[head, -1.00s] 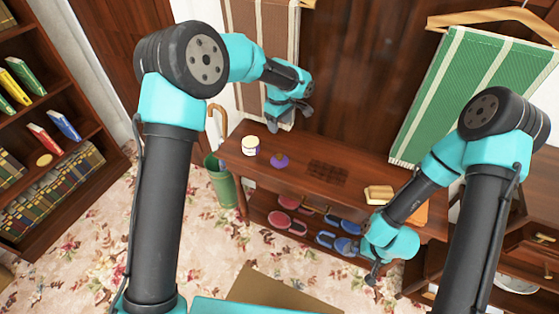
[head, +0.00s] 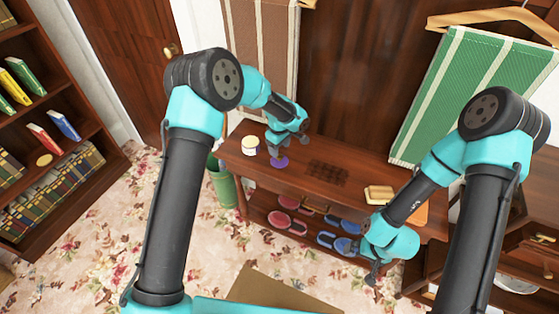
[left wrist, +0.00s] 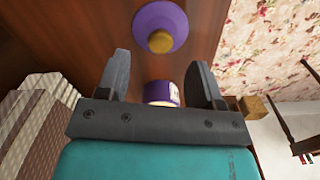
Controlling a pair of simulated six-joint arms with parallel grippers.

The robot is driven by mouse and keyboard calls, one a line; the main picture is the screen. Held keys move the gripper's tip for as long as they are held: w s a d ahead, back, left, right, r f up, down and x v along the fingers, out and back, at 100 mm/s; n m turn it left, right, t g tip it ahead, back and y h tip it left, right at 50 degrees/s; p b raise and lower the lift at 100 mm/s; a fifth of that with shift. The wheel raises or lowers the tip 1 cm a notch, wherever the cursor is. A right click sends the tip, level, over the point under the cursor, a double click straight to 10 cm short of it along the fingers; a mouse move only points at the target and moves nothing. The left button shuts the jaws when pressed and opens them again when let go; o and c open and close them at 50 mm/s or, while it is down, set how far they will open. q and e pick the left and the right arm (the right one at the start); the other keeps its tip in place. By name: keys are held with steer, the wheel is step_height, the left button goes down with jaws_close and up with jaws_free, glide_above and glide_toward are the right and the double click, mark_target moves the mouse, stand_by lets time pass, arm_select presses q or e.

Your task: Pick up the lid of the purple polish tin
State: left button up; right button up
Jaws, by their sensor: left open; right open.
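The purple lid (head: 280,163) with a gold knob lies on the wooden bench, and it also shows in the left wrist view (left wrist: 150,14) beyond the fingertips. The polish tin (head: 250,146), pale with some purple, stands to the left of the lid; its purple side (left wrist: 160,92) shows between the fingers in the left wrist view. My left gripper (head: 279,150) is open and empty, pointing down close above the lid; its fingers (left wrist: 160,62) are apart. My right gripper (head: 372,278) is open and empty, low in front of the bench.
The bench (head: 305,160) has a dark grid-like patch and a tan brush-like block (head: 379,193) further right. Several slippers (head: 291,223) sit on the shelf below. A green bin (head: 222,184) stands at the bench's left end. Hanging towels (head: 262,50) are behind.

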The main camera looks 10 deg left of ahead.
mark_target(280, 159)
arm_select(q)
steer(key=shift+f, duration=0.1)
steer(key=shift+f, duration=2.6)
steer(key=c, duration=1.1)
steer(key=shift+o, duration=0.2)
steer(key=shift+r, duration=0.1)
